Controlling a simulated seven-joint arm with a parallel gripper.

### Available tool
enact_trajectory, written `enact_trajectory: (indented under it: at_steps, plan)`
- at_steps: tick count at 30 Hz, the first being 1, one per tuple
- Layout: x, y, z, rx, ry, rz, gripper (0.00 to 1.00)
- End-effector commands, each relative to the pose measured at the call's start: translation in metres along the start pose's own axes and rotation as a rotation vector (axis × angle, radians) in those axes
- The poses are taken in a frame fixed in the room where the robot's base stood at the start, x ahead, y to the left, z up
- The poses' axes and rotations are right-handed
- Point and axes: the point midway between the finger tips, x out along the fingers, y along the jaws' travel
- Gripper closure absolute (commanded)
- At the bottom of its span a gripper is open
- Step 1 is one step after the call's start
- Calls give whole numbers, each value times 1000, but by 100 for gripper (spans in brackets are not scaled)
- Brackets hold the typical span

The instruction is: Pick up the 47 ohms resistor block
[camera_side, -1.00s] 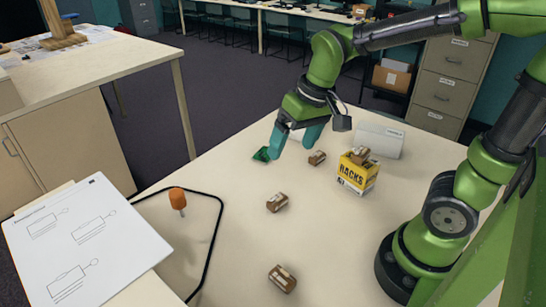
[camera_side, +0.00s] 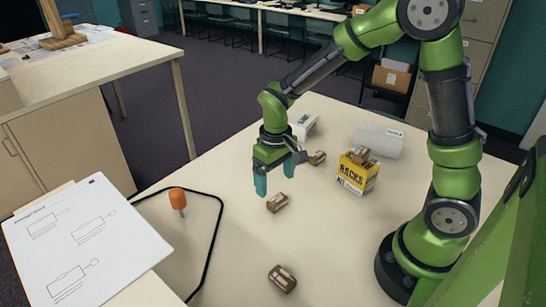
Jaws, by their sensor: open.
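Several small brown blocks with pale labels are on the table, and I cannot read which one is marked 47 ohms. One brown block (camera_side: 277,203) lies mid-table, just below my gripper in the picture. Another block (camera_side: 283,278) lies near the front edge. A third block (camera_side: 317,158) lies to the right behind my gripper. A further block (camera_side: 359,155) sits on the yellow box (camera_side: 357,176). My gripper (camera_side: 275,188) points down with its teal fingers apart and nothing between them, above and slightly behind the mid-table block.
A white box (camera_side: 379,140) stands behind the yellow box, and another white box (camera_side: 303,126) stands behind my gripper. At left are an orange-handled tool (camera_side: 178,200), a black cable loop (camera_side: 213,243) and a sheet of drawings (camera_side: 83,240).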

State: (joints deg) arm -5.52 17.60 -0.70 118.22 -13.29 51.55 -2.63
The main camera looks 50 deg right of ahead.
Motion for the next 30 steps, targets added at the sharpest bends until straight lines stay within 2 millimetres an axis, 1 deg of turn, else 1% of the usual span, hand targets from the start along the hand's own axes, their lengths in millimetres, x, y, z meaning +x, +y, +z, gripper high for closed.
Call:
enact_trajectory:
  at_steps: [1,7,13,16,19,25,30]
  plan:
    - [6,0,1,0,-3,1,13]
    - [19,1,1,1,-2,0,13]
    - [49,4,6,0,-4,0,13]
    - [60,4,5,1,-2,0,13]
    - [64,4,5,0,0,0,13]
    - [64,4,4,0,1,0,13]
    - [64,4,4,0,1,0,39]
